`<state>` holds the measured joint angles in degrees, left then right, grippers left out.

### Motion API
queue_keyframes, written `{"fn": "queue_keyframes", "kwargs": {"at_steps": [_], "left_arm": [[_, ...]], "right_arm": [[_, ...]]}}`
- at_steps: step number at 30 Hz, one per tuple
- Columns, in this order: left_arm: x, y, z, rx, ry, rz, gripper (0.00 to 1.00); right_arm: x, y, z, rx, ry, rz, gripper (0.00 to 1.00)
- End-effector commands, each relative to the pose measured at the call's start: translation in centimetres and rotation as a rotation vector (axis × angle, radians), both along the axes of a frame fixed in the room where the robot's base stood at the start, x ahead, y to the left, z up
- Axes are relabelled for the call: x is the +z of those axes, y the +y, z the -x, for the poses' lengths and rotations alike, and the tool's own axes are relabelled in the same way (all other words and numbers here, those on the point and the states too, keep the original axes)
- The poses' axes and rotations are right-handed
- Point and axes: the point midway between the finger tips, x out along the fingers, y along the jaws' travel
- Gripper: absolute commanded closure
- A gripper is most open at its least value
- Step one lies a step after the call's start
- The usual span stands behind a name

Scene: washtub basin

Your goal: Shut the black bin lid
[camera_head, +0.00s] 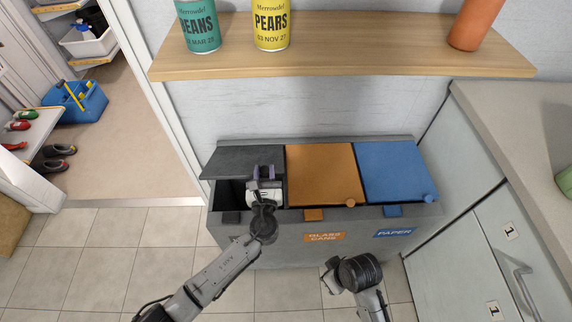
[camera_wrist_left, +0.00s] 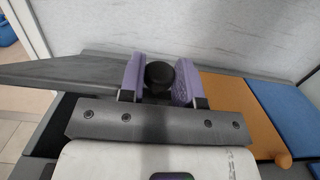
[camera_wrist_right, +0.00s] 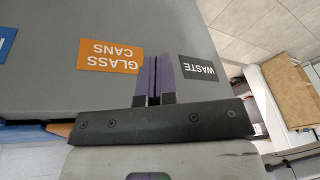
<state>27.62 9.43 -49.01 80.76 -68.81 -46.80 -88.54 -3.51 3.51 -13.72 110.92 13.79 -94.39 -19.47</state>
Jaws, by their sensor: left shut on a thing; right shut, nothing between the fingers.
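The black bin lid (camera_head: 243,161) is the left one of three lids on a grey bin unit (camera_head: 290,234). It is raised and tilted, and the dark opening (camera_head: 231,194) shows below its front edge. In the left wrist view the lid (camera_wrist_left: 60,73) slants at the left. My left gripper (camera_head: 265,172) is over the lid's front right part. Its purple fingers (camera_wrist_left: 160,80) are shut on the lid's dark round knob (camera_wrist_left: 159,75). My right gripper (camera_wrist_right: 153,78) is shut and empty, in front of the bin unit's labelled front face.
The orange lid (camera_head: 322,172) and blue lid (camera_head: 394,168) lie closed to the right, each with a knob. A wooden shelf (camera_head: 340,48) with cans hangs above. A counter (camera_head: 515,120) stands at the right. Tiled floor (camera_head: 120,240) is clear at the left.

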Motion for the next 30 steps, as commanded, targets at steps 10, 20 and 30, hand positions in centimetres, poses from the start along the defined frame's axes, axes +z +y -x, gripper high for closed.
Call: {"fn": "queue_keyframes", "kwargs": {"at_steps": [10, 20, 30], "left_arm": [[-0.2, 0.1, 0.0, 0.001, 0.004, -0.001, 1.0], [-0.2, 0.1, 0.0, 0.001, 0.003, -0.001, 1.0], [-0.1, 0.1, 0.0, 0.002, 0.002, -0.001, 1.0]], "right_arm": [[2.5, 5.6, -11.7, 0.363, 0.027, -0.044, 1.0], [9.0, 8.9, -20.7, 0.67, 0.046, -0.058, 1.0], [18.1, 9.8, -26.9, 0.897, 0.058, -0.062, 1.0]]}}
